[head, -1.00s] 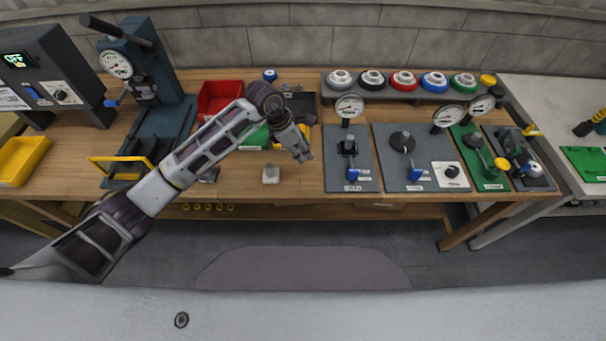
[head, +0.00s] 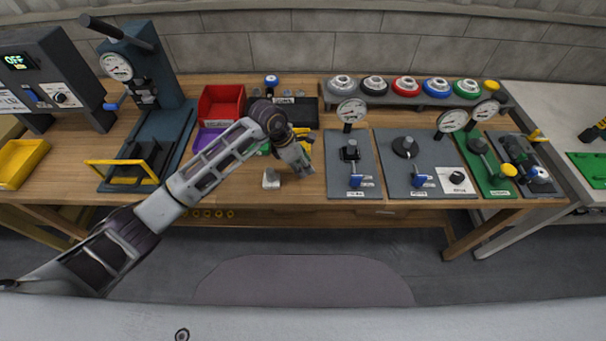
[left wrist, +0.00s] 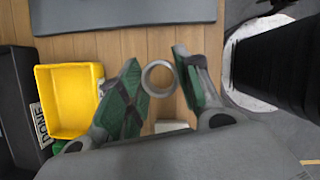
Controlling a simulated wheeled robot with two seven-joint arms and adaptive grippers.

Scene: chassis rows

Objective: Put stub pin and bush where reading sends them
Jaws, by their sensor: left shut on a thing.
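My left gripper (head: 304,172) is over the wooden bench, between a small pale block and the grey gauge plates. In the left wrist view its green-padded fingers (left wrist: 160,82) are closed on a grey ring, which looks like the bush (left wrist: 147,78). The bush cannot be made out in the head view. I cannot identify the stub pin for certain. The small pale block (head: 270,181) stands on the bench just left of the gripper, with something grey on top. My right gripper is not in view.
Gauge plates (head: 347,180) stand to the right, with a row of coloured ring holders (head: 406,86) behind. A press (head: 148,75) stands further left.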

